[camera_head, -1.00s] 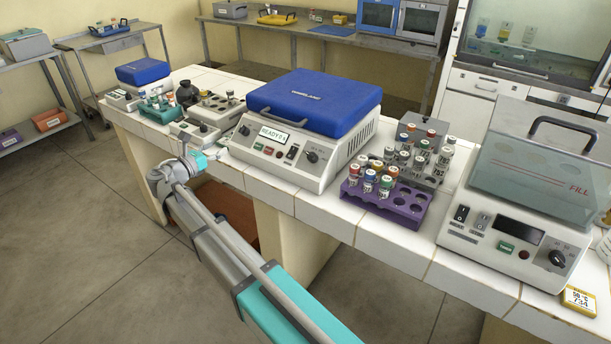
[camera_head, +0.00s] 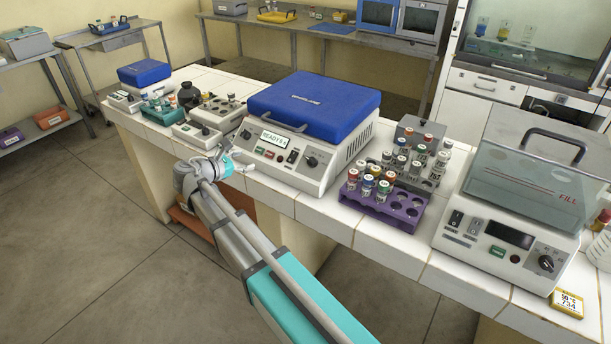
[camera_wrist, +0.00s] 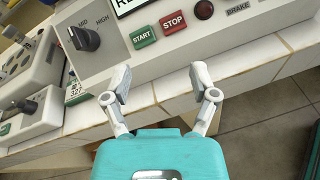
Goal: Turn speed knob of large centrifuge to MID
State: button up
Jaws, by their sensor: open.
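The large centrifuge (camera_head: 285,170) stands on the tiled bench with its blue lid (camera_head: 315,103) shut. Its lit display reads READY. The black speed knob (camera_wrist: 83,38) is at the upper left of the wrist view, with MID and HIGH printed beside it. It also shows at the left of the front panel in the head view (camera_head: 246,134). I cannot tell its exact setting. My gripper (camera_wrist: 160,78) is open and empty in front of the panel's lower edge. It is apart from the knob, to the right of and below it in the wrist view.
The green START button (camera_wrist: 143,38) and red STOP button (camera_wrist: 173,22) lie beyond my fingers. Smaller devices crowd the left; the bench's front edge is close below my fingers.

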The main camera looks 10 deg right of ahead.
aim_at(307, 182)
jog(key=s+d+m+g+p, duration=0.1)
jog(key=d, duration=0.1)
jog(key=s+d+m+g+y+p, duration=0.1)
jog(key=s+d+m+p, duration=0.1)
jog(key=d, duration=0.1)
jog(key=s+d+m+g+y+p, duration=0.1)
jog(key=d+m, duration=0.1)
jog(key=d, duration=0.1)
jog(key=shift+s+d+f, duration=0.1)
jog(key=shift+s+d, duration=0.15)
jog(key=s+d+m+g+y+p, duration=0.1)
jog(key=s+d+m+p, duration=0.1)
jog(key=s+d+m+g+y+p, duration=0.1)
jog(key=s+d+m+p, duration=0.1)
jog(key=s, duration=0.1)
jog(key=s+d+m+g+y+p, duration=0.1)
jog(key=s+d+m+p, duration=0.1)
jog(key=m, duration=0.1)
jog(key=shift+s+d+r+g+y, duration=0.2)
jog(key=shift+d+r+g+y, duration=0.1)
jog(key=shift+d+y, duration=0.1)
jog(key=shift+s+d+m+y+p, duration=0.3)
jog(key=shift+s+m+p, duration=0.25)
jog(key=shift+s+m, duration=0.05)
jog(key=shift+s, duration=0.1)
